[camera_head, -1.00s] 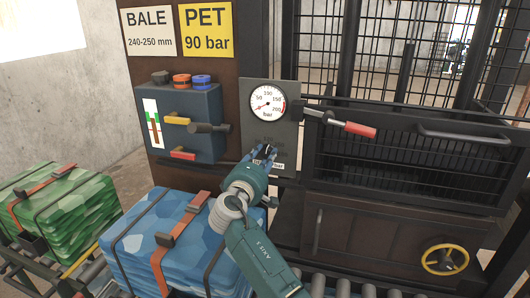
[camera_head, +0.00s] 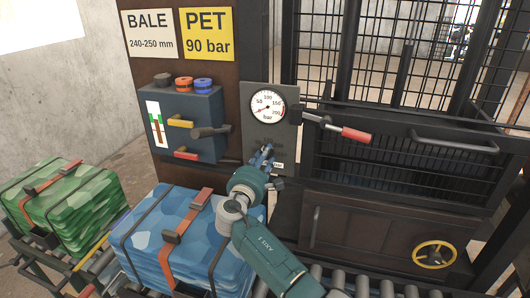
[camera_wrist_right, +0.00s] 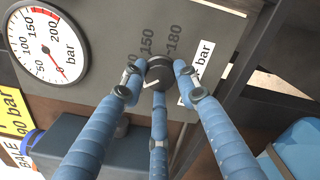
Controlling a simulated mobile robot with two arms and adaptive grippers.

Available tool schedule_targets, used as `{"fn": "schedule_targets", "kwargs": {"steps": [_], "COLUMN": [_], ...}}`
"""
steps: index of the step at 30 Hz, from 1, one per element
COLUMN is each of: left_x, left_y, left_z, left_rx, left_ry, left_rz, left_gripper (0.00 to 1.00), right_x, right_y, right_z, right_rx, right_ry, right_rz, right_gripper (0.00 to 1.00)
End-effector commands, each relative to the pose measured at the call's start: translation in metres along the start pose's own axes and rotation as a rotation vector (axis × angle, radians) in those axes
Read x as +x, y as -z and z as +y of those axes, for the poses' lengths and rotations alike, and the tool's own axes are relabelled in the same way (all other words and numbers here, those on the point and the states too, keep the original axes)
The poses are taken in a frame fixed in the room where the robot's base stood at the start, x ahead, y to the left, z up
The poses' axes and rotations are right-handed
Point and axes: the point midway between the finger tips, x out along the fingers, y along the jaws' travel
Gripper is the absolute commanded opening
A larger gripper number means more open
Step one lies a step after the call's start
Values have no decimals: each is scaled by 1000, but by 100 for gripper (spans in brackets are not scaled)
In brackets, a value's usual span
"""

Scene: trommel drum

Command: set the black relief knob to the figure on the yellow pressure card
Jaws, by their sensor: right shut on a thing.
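The yellow pressure card (camera_head: 208,35) reads "PET 90 bar" at the top of the rusty post. The black relief knob (camera_wrist_right: 158,73) is on the grey gauge panel, below the gauge. It has a white pointer mark. Printed figures 150 and 180 show beside it; others are hidden by the fingers. My right gripper (camera_head: 265,153) is at the panel in the head view. In the wrist view its blue fingers (camera_wrist_right: 156,82) are shut around the knob. The knob is hidden behind the gripper in the head view. My left gripper is not in view.
The pressure gauge (camera_head: 267,104) has its needle near zero. A red-handled lever (camera_head: 345,133) juts out right of it. A blue-grey control box (camera_head: 183,125) with levers stands left. A blue bale (camera_head: 185,235) lies below, and a yellow handwheel (camera_head: 434,255) is at lower right.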

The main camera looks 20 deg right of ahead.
Motion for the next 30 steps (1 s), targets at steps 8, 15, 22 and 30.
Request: {"fn": "schedule_targets", "kwargs": {"steps": [8, 15, 22, 30], "left_x": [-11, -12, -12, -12], "left_y": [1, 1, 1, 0], "left_z": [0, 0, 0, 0], "left_rx": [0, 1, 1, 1], "left_ry": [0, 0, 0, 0], "left_rz": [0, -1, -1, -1], "left_gripper": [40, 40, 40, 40], "right_x": [0, -1, -1, -1], "right_y": [0, 1, 2, 2], "right_z": [5, 3, 2, 1], "right_rx": [-111, -143, -145, -144], "right_ry": [-11, -10, -8, -5], "right_rz": [3, 4, 6, 5], "right_gripper": [4, 4, 4, 49]}}
